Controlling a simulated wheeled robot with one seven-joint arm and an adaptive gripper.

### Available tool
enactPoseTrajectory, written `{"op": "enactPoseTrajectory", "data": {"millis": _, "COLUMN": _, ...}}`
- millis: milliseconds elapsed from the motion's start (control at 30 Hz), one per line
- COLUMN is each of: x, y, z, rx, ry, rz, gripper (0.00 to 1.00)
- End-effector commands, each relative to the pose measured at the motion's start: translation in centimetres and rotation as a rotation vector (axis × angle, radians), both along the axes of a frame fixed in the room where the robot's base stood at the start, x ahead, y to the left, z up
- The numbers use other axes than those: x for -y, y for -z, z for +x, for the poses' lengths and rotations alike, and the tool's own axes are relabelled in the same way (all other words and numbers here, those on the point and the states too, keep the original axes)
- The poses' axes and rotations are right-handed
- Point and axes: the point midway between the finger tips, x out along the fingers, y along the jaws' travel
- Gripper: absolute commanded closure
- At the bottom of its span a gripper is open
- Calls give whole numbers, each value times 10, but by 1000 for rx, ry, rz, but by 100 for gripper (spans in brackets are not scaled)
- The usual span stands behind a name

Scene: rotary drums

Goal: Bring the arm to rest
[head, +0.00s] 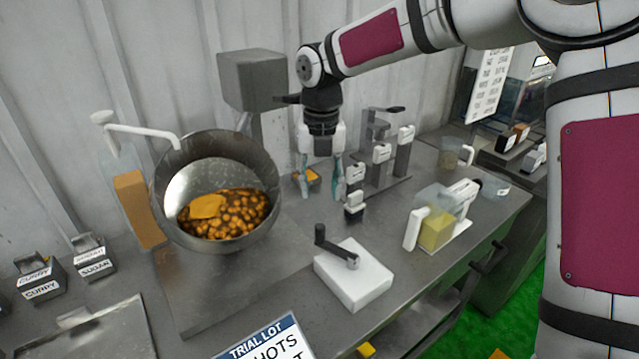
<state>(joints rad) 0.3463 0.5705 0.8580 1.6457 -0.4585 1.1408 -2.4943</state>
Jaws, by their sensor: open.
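My gripper (319,172) hangs from the arm above the middle of the metal bench, pointing down. Its two fingers are apart and I see nothing held between them. The fingertips are close to a small dark box with an orange top (308,180) on the bench behind them. I cannot tell whether they touch it. My arm reaches in from the upper right.
A tilted metal drum (262,170) with orange-brown pieces stands to the left. A white crank box (353,275) is in front. Labelled containers (355,190), a rack (385,160) and a clear yellow-filled jug (437,228) stand to the right. Curry (40,282) and sugar (95,260) boxes are far left.

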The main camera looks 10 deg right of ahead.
Motion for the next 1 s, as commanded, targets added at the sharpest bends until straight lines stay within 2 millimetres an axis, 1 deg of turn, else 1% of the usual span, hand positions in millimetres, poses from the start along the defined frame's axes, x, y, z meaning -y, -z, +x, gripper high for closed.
{"op": "enactPoseTrajectory", "data": {"millis": 67, "x": 0, "y": 0, "z": 0, "rx": 0, "ry": 0, "rz": 0, "gripper": 59}}
{"op": "enactPoseTrajectory", "data": {"millis": 133, "x": 2, "y": -4, "z": -5, "rx": 7, "ry": 40, "rz": -14, "gripper": 59}}
{"op": "enactPoseTrajectory", "data": {"millis": 267, "x": 12, "y": -18, "z": -23, "rx": 39, "ry": 231, "rz": -61, "gripper": 59}}
{"op": "enactPoseTrajectory", "data": {"millis": 467, "x": 40, "y": -50, "z": -68, "rx": 139, "ry": 718, "rz": -117, "gripper": 59}}
{"op": "enactPoseTrajectory", "data": {"millis": 667, "x": 70, "y": -80, "z": -119, "rx": 254, "ry": 1257, "rz": -79, "gripper": 59}}
{"op": "enactPoseTrajectory", "data": {"millis": 800, "x": 90, "y": -97, "z": -156, "rx": 319, "ry": 1642, "rz": 11, "gripper": 59}}
{"op": "enactPoseTrajectory", "data": {"millis": 967, "x": 109, "y": -110, "z": -201, "rx": 342, "ry": 2085, "rz": 176, "gripper": 59}}
{"op": "enactPoseTrajectory", "data": {"millis": 1000, "x": 114, "y": -112, "z": -213, "rx": 335, "ry": 2196, "rz": 227, "gripper": 59}}
